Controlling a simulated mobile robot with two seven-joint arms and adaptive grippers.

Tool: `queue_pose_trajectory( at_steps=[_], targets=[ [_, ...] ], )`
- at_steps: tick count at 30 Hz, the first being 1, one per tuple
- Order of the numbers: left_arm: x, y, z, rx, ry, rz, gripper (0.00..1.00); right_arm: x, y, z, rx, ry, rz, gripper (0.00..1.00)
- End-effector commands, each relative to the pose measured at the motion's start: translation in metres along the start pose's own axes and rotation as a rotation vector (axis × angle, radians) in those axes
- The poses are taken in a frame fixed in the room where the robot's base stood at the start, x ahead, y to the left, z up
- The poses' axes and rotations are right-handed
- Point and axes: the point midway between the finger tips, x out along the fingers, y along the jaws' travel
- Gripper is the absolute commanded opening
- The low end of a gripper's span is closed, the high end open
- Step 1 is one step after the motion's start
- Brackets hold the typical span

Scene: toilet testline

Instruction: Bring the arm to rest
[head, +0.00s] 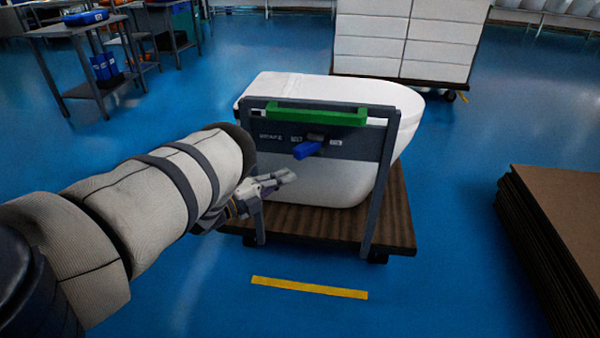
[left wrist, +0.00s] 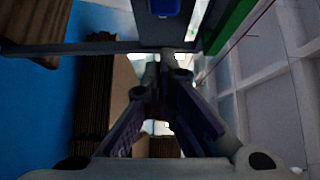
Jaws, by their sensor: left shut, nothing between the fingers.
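My left arm (head: 150,195) comes in from the left in the head view, wrapped in a pale ribbed cover. My left gripper (head: 285,177) is shut and empty, in front of the left side of the cart frame, below the panel. It also shows in the left wrist view (left wrist: 162,70), fingers together. The grey panel (head: 345,140) carries a blue handle (head: 307,149) and a green bar (head: 317,115). The blue handle shows at the top of the left wrist view (left wrist: 164,6). My right gripper is not in view.
A white toilet (head: 320,185) rests on a wooden cart (head: 395,220) behind the panel. Stacked brown sheets (head: 560,215) stand at the right. White boxes (head: 400,40) are behind, a workbench (head: 85,35) at back left. A yellow floor strip (head: 309,288) lies on clear blue floor.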

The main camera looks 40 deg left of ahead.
Motion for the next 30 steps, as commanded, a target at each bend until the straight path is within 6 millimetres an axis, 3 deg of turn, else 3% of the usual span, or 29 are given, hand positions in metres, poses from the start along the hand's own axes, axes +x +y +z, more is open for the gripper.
queue_pose_trajectory(
  at_steps=[6,21,23,26,27,30],
  targets=[
    [-0.019,0.0,0.003,-0.001,0.002,0.0,0.0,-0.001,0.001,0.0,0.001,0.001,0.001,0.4],
    [-0.021,0.006,0.002,-0.032,-0.018,0.021,0.0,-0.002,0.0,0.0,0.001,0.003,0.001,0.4],
    [-0.026,0.023,-0.004,-0.147,-0.091,0.091,0.0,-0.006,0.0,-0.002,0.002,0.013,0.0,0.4],
    [-0.059,0.08,-0.036,-0.495,-0.326,0.313,0.0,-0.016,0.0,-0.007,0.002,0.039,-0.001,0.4],
    [-0.081,0.103,-0.059,-0.643,-0.434,0.414,0.0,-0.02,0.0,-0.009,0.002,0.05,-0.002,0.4],
    [-0.147,0.143,-0.121,-0.942,-0.692,0.649,0.0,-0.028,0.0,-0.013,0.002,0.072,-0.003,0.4]
  ],
)
